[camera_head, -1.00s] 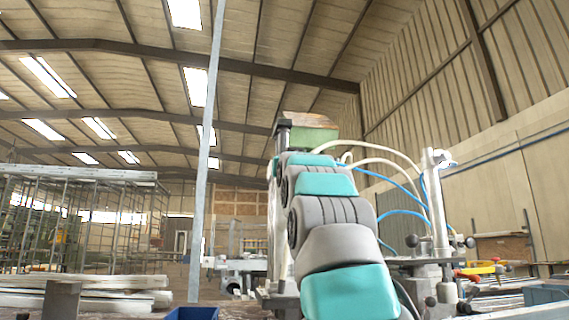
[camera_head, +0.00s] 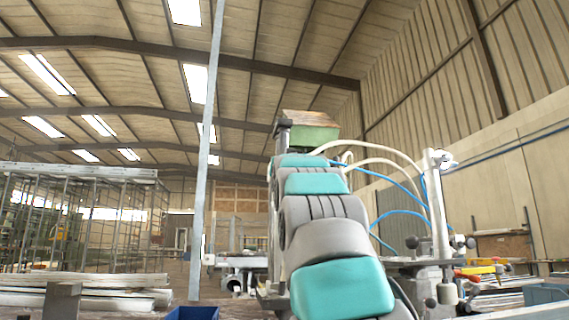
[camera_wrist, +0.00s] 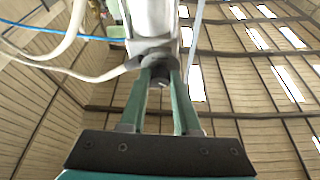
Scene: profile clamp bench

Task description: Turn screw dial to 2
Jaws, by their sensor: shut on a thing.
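In the wrist view my gripper (camera_wrist: 161,82) reaches up with two green fingers that converge on a small dark round knob, the screw dial (camera_wrist: 158,75). The fingers are shut on its sides. The dial sits under a pale grey metal clamp body (camera_wrist: 152,22). Any number or mark on the dial is too small to read. In the head view my own arm covers the gripper and the dial.
White hoses (camera_wrist: 50,60) and a blue hose run close to the clamp in the wrist view. In the head view a metal post with knobs (camera_head: 438,200) stands right of my arm. A blue bin (camera_head: 192,313) is at the lower middle-left.

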